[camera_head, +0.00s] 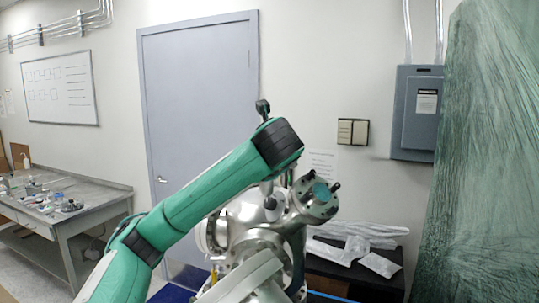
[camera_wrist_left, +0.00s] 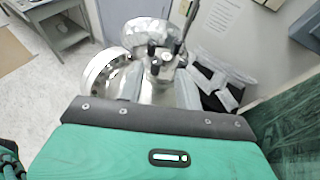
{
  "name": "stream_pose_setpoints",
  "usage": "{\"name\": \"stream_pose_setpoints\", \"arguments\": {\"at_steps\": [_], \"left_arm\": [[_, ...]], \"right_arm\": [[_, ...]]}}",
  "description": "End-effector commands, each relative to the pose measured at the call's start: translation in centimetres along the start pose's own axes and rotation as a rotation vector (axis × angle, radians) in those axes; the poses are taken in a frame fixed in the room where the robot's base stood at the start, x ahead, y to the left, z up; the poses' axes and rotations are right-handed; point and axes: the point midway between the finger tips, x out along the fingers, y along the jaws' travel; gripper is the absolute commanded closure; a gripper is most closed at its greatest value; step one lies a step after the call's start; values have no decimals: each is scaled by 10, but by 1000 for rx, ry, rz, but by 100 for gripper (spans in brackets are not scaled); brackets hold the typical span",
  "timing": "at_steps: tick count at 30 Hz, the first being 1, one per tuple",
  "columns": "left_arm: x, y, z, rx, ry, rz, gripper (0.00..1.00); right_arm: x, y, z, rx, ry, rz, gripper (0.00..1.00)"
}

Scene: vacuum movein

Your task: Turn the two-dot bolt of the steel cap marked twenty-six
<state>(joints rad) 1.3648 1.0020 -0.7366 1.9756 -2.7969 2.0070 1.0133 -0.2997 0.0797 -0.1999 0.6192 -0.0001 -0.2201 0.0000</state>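A round steel cap (camera_head: 318,197) with a teal face and dark bolts sits on the steel vessel (camera_head: 245,225) in the head view. Its number and any dots are too small to read. In the left wrist view a steel part with dark bolts (camera_wrist_left: 154,60) stands ahead of my left gripper (camera_wrist_left: 158,88). The gripper's two grey fingers look spread apart, with nothing visibly held between them. My right gripper is not in view.
A dark stand (camera_head: 355,272) with wrapped white packages (camera_head: 380,264) is right of the vessel. A green translucent sheet (camera_head: 490,150) hangs at the far right. A metal workbench (camera_head: 95,194) with small items is at left. A grey door (camera_head: 200,110) is behind.

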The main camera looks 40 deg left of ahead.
Motion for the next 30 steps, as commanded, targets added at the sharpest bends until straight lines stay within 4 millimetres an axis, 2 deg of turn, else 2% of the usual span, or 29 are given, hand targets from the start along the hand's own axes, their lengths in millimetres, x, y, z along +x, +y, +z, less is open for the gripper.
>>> {"name": "stream_pose_setpoints", "arguments": {"at_steps": [1,9,30], "left_arm": [[-6,1,6,0,-5,1,65],[-21,3,3,-2,3,6,65],[-62,1,2,-2,1,1,65]], "right_arm": [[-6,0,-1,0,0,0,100],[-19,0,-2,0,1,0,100],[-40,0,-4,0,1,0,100]]}}
